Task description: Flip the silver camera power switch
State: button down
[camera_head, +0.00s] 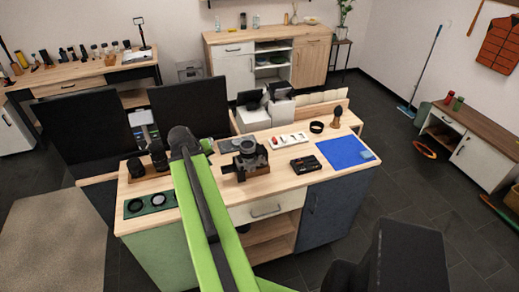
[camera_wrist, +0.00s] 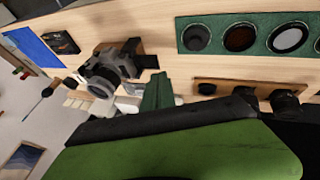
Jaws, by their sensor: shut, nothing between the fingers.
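The silver and black camera (camera_head: 250,158) stands on the wooden table (camera_head: 285,182), right of my arm's end in the head view. In the wrist view the camera (camera_wrist: 108,66) is left of centre, its lens toward the lower left. Its power switch is too small to make out. My gripper (camera_wrist: 158,93) shows in the wrist view as narrow dark green fingers, shut and empty. It is apart from the camera, to its right in that view. In the head view, I cannot make out the fingertips clearly at the dark arm end.
A green tray with round filters (camera_head: 150,205) and a wooden stand with dark lenses (camera_head: 148,166) are at the table's left. A black case (camera_head: 304,164), white tray (camera_head: 289,141) and blue mat (camera_head: 340,155) are right of the camera. Dark monitors (camera_head: 190,106) stand behind.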

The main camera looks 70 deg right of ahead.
jog(key=s+d+r+m+g+h, duration=0.1)
jog(key=s+d+r+m, duration=0.1)
jog(key=s+d, duration=0.9)
jog(key=s+r, duration=0.1)
jog(key=s, duration=0.2)
jog(key=shift+g+p, duration=0.35)
jog(key=shift+g, duration=0.05)
jog(key=b, duration=0.8)
send_near(262, 155)
jog(key=x, duration=0.5)
jog(key=shift+a+f, duration=0.2)
jog(key=shift+a, duration=0.05)
jog(key=shift+d+f, duration=0.25)
jog(key=shift+d, duration=0.05)
jog(key=shift+r, duration=0.1)
